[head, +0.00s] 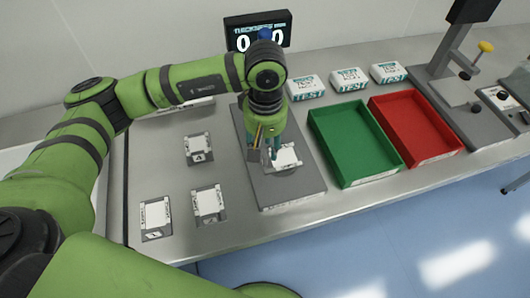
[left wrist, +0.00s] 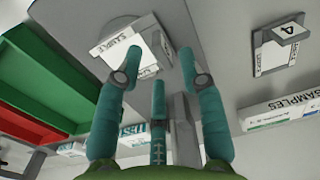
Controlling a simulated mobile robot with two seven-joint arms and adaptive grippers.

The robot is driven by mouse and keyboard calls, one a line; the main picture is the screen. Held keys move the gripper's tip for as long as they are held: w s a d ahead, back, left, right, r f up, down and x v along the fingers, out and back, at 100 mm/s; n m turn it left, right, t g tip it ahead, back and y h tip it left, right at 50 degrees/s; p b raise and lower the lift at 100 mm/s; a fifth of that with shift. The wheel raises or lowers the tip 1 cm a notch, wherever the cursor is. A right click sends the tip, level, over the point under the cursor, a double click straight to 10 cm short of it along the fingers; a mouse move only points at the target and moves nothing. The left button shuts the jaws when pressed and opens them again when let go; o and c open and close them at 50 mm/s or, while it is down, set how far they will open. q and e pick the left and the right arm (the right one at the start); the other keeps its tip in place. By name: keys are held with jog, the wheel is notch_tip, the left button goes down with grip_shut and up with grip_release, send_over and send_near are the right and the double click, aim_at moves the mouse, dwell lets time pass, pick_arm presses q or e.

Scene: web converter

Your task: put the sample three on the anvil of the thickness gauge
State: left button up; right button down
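A white square sample (head: 287,156) labelled "SAMPLE" lies on the grey thickness gauge (head: 290,191), below my left gripper. It also shows in the left wrist view (left wrist: 122,52), over a round grey disc that looks like the anvil (left wrist: 88,29); its number is not readable. My left gripper (head: 271,156) is above the gauge. In the left wrist view its teal fingers (left wrist: 160,62) are spread with nothing between them, and the sample lies beyond the tips. My arm and gripper hide part of the gauge in the head view. My right gripper is out of view.
Sample 4 (head: 198,148) and two more samples (head: 208,202) (head: 156,217) sit in holders left of the gauge. A green tray (head: 319,147) and a red tray (head: 383,128) stand to the right. A display (head: 258,31) and white test packs (head: 346,77) are behind.

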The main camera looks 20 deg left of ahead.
pick_arm(q)
notch_tip(320, 180, up, 9)
jog(key=b, duration=0.2)
jog(key=shift+f, duration=0.1)
